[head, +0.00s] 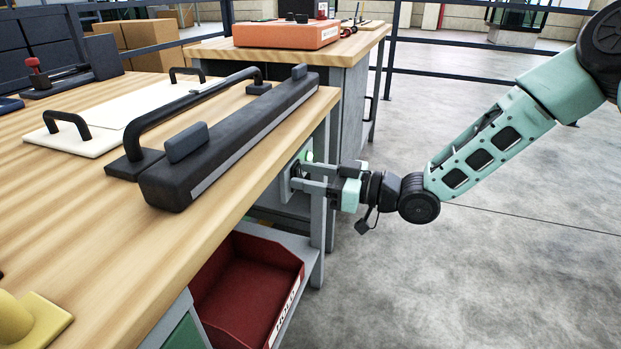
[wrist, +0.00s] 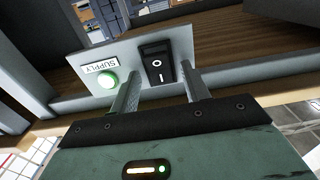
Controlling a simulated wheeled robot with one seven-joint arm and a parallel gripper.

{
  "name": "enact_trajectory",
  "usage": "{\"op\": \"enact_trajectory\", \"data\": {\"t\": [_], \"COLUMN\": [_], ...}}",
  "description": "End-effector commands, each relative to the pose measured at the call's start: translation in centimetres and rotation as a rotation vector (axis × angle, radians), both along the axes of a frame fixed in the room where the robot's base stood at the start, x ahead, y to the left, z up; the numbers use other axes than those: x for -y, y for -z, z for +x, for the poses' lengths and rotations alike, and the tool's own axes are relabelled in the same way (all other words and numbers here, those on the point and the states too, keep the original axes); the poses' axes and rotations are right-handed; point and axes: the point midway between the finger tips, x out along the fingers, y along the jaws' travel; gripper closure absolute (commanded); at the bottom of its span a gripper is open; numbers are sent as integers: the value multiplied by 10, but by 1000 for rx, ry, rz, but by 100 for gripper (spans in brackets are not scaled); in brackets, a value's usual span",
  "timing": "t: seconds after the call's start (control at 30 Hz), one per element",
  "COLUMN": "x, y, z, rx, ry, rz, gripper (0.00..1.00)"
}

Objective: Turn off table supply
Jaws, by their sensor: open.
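The supply panel is a small grey plate (wrist: 125,55) on the table's edge, with its SUPPLY label (wrist: 100,66) upside down in the wrist view. A round green lamp (wrist: 107,79) on it looks lit. A black rocker switch (wrist: 157,62) marked O and I sits beside it, O above I in that view. I cannot tell which side is pressed. My gripper (wrist: 160,76) is open and empty, its fingers either side of the switch in the picture. In the head view my gripper (head: 297,177) is at the panel; contact is unclear.
The wooden table (head: 110,265) holds a long black bar (head: 235,135) and a white board (head: 110,120) with black handles. A red bin (head: 245,285) is on the shelf below. An orange case (head: 287,35) sits on the bench behind. The floor (head: 480,265) at right is clear.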

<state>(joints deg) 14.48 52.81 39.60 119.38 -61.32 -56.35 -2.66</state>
Motion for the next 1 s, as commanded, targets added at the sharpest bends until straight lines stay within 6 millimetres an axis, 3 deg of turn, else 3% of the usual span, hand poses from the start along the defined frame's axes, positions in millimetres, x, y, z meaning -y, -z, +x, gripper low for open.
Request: {"op": "enact_trajectory", "data": {"t": [0.23, 0.4, 0.63, 1.0], "x": [0, 0, 0, 0], "y": [0, 0, 6, 17], "z": [0, 0, 0, 0], "rx": [-1, -1, 11, 121], "ry": [0, 0, 0, 1], "rz": [0, 0, 42, 340], "gripper": [56, 98, 98, 98]}}
